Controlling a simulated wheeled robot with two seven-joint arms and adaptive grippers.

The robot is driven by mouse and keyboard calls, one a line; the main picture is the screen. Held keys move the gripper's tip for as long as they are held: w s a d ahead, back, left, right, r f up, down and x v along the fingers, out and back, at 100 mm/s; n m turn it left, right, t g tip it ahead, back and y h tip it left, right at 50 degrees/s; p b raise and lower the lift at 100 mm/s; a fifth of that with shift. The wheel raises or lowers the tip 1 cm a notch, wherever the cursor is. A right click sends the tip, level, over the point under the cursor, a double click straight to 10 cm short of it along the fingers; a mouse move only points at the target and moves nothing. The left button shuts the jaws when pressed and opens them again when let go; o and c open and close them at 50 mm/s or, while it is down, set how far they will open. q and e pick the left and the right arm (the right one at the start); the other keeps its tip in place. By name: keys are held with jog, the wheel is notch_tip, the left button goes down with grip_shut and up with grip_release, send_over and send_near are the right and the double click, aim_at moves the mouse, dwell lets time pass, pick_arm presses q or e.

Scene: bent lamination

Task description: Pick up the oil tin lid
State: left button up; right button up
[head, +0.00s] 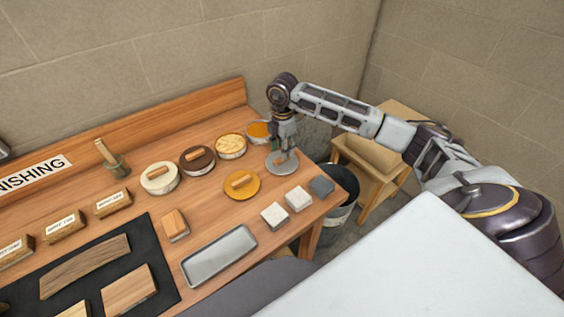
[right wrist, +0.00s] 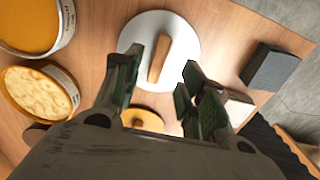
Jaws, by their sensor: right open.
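A round grey lid (head: 291,167) with a wooden bar handle lies on the bench near its right end. It also shows in the right wrist view (right wrist: 184,32), with its handle (right wrist: 159,58) between my finger lines. An orange lid (head: 254,190) with a similar handle lies to its left; no label shows which one is the oil tin's. My right gripper (head: 284,151) points down over the grey lid. Its fingers (right wrist: 163,65) are open, one on each side of the handle, and hold nothing. Whether they touch the lid cannot be told. My left gripper is out of view.
An open tin with amber contents (head: 259,129) and one with pale yellow contents (head: 231,145) stand behind the lids. A brown-topped tin (head: 190,165) and a cream-topped tin (head: 152,183) stand further left. Small blocks (head: 298,198) and a metal tray (head: 219,256) lie in front.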

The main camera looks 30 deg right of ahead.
jog(key=shift+w+f+p, duration=0.1)
jog(key=shift+f+p, duration=0.45)
jog(key=shift+f, duration=1.7)
grip_shut()
